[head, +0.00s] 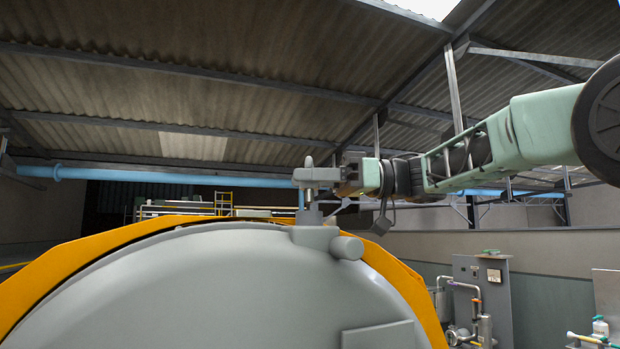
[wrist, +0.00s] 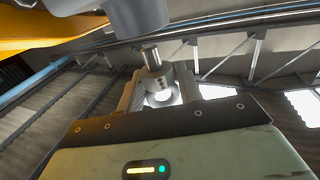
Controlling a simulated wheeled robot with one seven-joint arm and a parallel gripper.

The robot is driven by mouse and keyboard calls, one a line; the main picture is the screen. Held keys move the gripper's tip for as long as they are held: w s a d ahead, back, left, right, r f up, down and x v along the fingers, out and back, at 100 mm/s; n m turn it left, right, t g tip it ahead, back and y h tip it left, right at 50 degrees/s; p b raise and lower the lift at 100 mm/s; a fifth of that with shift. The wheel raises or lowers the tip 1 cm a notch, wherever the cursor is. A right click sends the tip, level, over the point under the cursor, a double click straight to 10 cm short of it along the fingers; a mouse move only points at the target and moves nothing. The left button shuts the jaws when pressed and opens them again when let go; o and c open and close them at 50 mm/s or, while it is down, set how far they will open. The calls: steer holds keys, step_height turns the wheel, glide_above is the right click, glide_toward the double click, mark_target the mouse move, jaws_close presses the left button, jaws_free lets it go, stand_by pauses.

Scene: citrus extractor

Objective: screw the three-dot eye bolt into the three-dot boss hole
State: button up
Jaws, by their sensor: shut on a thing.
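My gripper (head: 318,175) is shut on the grey metal eye bolt (head: 309,196) above the top of the large grey dome (head: 220,285). In the wrist view, the eye bolt's collar with dark dots (wrist: 155,84) and its ring sit between the two fingers. Its shank points away from the palm, toward a grey boss (wrist: 125,12). In the head view the bolt is upright over a boss (head: 313,237) on the dome's rim. I cannot tell whether the shank tip is in the hole. The hole and the boss's marks are hidden.
An orange band (head: 60,278) rims the dome. A second short stub (head: 347,247) juts out right beside the boss. A grey cabinet with pipes (head: 482,285) stands at the lower right. Open air surrounds my arm under the roof.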

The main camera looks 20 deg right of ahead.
steer(key=shift+f+b, duration=0.8)
steer(key=shift+f, duration=0.65)
steer(key=o, duration=1.1)
steer(key=shift+o, duration=0.2)
steer(key=b+v, duration=0.5)
steer(key=v, duration=1.2)
steer(key=shift+d, duration=0.2)
steer(key=shift+s, duration=0.15)
